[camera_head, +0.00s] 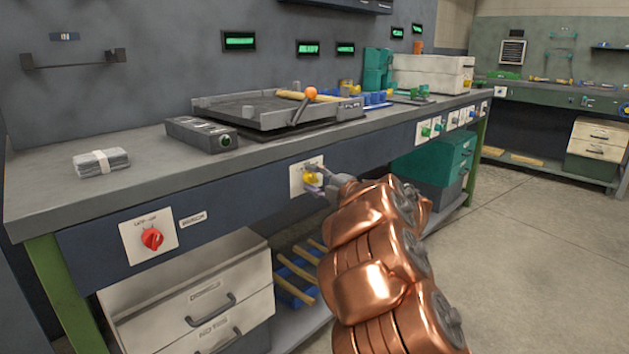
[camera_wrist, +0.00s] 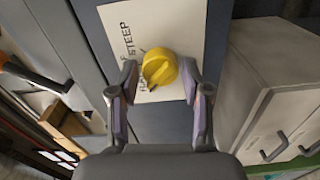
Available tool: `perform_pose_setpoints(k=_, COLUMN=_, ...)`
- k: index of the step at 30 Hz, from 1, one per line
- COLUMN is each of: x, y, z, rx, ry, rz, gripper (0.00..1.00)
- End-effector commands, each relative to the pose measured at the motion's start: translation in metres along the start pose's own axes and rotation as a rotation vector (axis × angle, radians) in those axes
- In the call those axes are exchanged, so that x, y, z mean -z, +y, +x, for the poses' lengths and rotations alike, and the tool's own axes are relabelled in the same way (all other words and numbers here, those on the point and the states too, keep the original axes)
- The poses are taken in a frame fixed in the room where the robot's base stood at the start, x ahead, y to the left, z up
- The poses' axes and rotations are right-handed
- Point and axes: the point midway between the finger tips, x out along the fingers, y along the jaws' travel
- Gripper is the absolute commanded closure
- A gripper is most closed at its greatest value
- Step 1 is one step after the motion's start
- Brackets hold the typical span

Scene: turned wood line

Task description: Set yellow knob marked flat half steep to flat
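The yellow knob (camera_wrist: 159,67) sits on a white plate (camera_wrist: 180,28) in the wrist view, between the two fingers of my gripper (camera_wrist: 159,77). The fingers are apart, one on each side of the knob; small gaps seem to show, but contact is hard to judge. The word STEEP reads sideways at the plate's upper left. Another label, partly hidden, is near the knob's lower left, where a dark mark shows on the knob. In the head view the knob (camera_head: 311,179) is on the bench front, partly covered by my gripper (camera_head: 319,182).
A red knob (camera_head: 152,238) on its own plate is further left on the bench front. Drawers (camera_head: 205,300) stand below. Several small knobs line the front further right. A grey tray machine (camera_head: 275,108) is on the bench (camera_head: 85,197). Open floor (camera_head: 520,240) lies right.

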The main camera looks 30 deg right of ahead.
Motion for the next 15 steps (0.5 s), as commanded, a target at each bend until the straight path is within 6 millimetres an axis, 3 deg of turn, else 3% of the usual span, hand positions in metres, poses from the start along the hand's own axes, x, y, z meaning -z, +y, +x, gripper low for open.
perform_pose_setpoints(k=3, x=-0.0007, y=-0.0001, z=-0.0004, rx=0.0, ry=-0.002, rz=0.001, gripper=0.39)
perform_pose_setpoints(k=15, x=-0.0013, y=0.0003, z=-0.0074, rx=0.0, ry=-0.003, rz=0.0, gripper=0.39)
